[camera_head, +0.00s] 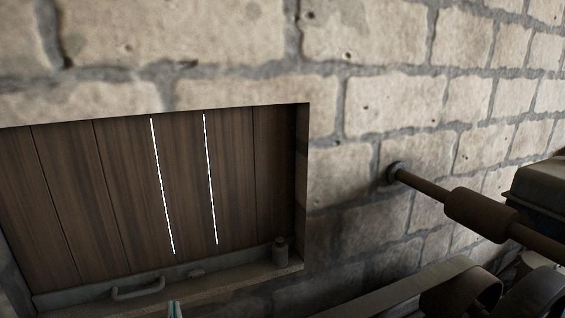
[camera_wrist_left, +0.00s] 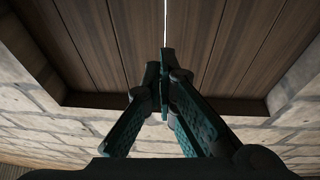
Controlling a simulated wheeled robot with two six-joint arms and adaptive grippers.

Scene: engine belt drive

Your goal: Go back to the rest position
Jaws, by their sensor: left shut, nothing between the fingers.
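My left gripper (camera_wrist_left: 166,75) is shut and empty in the left wrist view, its dark green fingers meeting in front of brown wooden planks. In the head view only the tip of the left gripper (camera_head: 174,308) shows, at the bottom edge, just below the recess sill. The rest of my left arm is out of the head view. My right gripper is not in view.
A plank-backed recess (camera_head: 120,200) is set in a stone brick wall (camera_head: 390,110). Its sill carries a curved handle (camera_head: 137,291) and a small dark bottle-like object (camera_head: 280,252). A dark shaft (camera_head: 425,187) with a cylinder (camera_head: 480,214) and other machine parts fill the lower right.

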